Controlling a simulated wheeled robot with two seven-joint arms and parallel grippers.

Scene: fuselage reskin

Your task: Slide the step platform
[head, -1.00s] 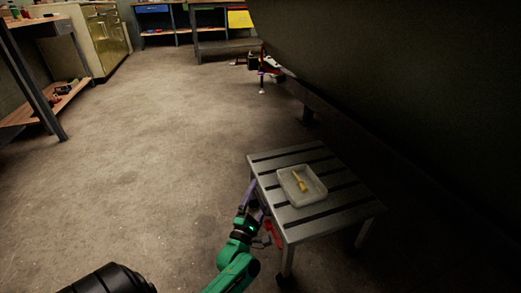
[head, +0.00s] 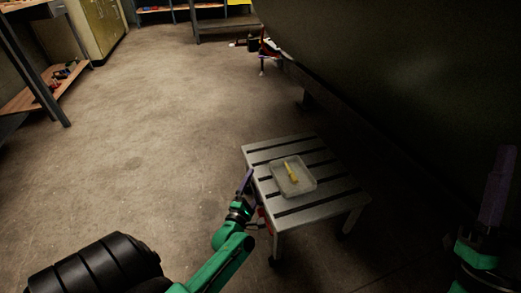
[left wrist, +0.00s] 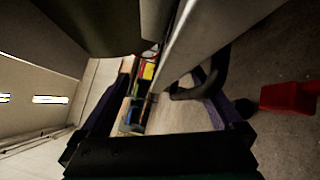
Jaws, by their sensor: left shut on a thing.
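The step platform (head: 340,187) is a low grey slatted table on legs, standing upright on the floor beside the large dark curved body. A pale shallow tray (head: 309,187) with a yellow-handled tool (head: 291,170) in it rests on its top. My left gripper (head: 248,187) is at the platform's left edge, shut on the platform there. In the left wrist view, the purple fingers (left wrist: 165,85) straddle the grey edge and a dark curved handle (left wrist: 208,82); the exact contact is unclear. My right gripper (head: 496,190) shows at the right edge, away from the platform, its opening unclear.
The dark curved body (head: 410,70) overhangs the platform's right and far side. A red part (head: 262,213) shows beside the platform's near left leg. Open concrete floor (head: 150,150) lies to the left. A workbench (head: 45,95) stands at far left, cabinets (head: 95,25) behind.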

